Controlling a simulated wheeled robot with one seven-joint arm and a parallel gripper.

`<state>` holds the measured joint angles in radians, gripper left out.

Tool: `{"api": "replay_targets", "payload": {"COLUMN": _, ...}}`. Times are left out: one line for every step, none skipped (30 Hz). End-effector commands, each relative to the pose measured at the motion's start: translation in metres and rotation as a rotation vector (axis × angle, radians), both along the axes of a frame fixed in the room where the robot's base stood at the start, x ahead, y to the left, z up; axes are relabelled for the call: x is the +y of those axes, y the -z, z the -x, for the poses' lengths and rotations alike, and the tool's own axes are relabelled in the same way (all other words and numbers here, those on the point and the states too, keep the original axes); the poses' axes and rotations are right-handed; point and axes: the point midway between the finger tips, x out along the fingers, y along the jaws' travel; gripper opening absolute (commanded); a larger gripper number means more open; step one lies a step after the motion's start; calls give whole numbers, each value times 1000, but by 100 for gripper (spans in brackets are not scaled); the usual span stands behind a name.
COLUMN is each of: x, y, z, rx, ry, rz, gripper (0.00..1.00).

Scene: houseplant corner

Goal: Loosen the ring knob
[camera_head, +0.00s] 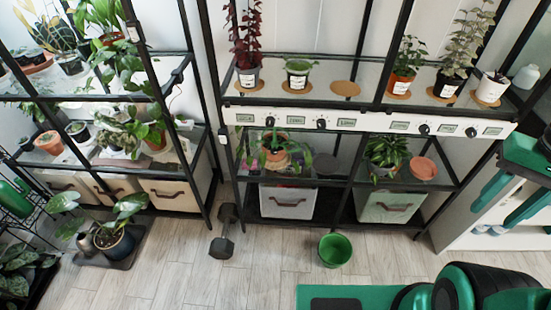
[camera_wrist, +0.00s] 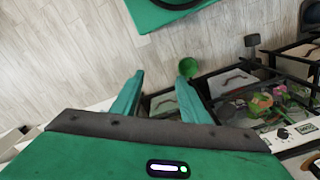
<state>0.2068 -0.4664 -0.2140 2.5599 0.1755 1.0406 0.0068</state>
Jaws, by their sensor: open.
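A white panel (camera_head: 375,124) runs along the front of the middle shelf unit, with small labels and several black knobs, among them one at the left (camera_head: 270,121), one near the middle (camera_head: 322,123) and one at the right (camera_head: 424,129). The knobs are too small to tell which is the ring knob. Part of the panel and one dark knob (camera_wrist: 283,133) show at the lower right of the wrist view. My green gripper (camera_head: 493,214) is at the right of the head view, beyond the panel's right end. Its two fingers (camera_wrist: 163,70) are apart and empty, touching no knob.
Potted plants stand on the shelves above and below the panel. Fabric bins (camera_head: 288,202) sit low in the unit. A green pot (camera_head: 335,249) and a dark dumbbell (camera_head: 222,243) are on the floor. Black shelf posts (camera_head: 455,190) stand near the panel. The central floor is mostly clear.

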Motion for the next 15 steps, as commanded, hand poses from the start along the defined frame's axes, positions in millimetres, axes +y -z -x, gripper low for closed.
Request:
{"api": "replay_targets", "payload": {"x": 0, "y": -4, "z": 9, "rx": -9, "ry": 0, "rz": 1, "gripper": 42}}
{"api": "replay_targets", "payload": {"x": 0, "y": -4, "z": 9, "rx": -10, "ry": 3, "rz": 3, "gripper": 42}}
{"api": "replay_targets", "payload": {"x": -1, "y": -3, "z": 7, "rx": -6, "ry": 10, "rz": 7, "gripper": 42}}
{"api": "replay_targets", "payload": {"x": -2, "y": -2, "z": 4, "rx": -1, "ry": 18, "rz": 12, "gripper": 42}}
{"api": "replay_targets", "payload": {"x": -4, "y": 0, "z": -1, "rx": 4, "ry": 25, "rz": 18, "gripper": 42}}
{"api": "replay_targets", "payload": {"x": 5, "y": 2, "z": -8, "rx": 13, "ry": 38, "rz": 28, "gripper": 42}}
{"api": "replay_targets", "payload": {"x": 7, "y": 5, "z": -14, "rx": 21, "ry": 49, "rz": 39, "gripper": 42}}
{"api": "replay_targets", "payload": {"x": 6, "y": 8, "z": -20, "rx": 28, "ry": 64, "rz": 51, "gripper": 42}}
{"api": "replay_targets", "payload": {"x": 3, "y": 12, "z": -30, "rx": 38, "ry": 85, "rz": 71, "gripper": 42}}
{"api": "replay_targets", "payload": {"x": 2, "y": 16, "z": -38, "rx": 46, "ry": 102, "rz": 87, "gripper": 42}}
{"api": "replay_targets", "payload": {"x": 0, "y": 20, "z": -46, "rx": 54, "ry": 119, "rz": 106, "gripper": 42}}
{"api": "replay_targets", "payload": {"x": -2, "y": 25, "z": -57, "rx": 60, "ry": 140, "rz": 132, "gripper": 42}}
{"api": "replay_targets", "payload": {"x": -3, "y": 29, "z": -65, "rx": 64, "ry": 155, "rz": 152, "gripper": 42}}
{"api": "replay_targets", "payload": {"x": -4, "y": 33, "z": -73, "rx": 69, "ry": 170, "rz": 174, "gripper": 42}}
{"api": "replay_targets", "payload": {"x": -5, "y": 39, "z": -84, "rx": 71, "ry": 188, "rz": 204, "gripper": 42}}
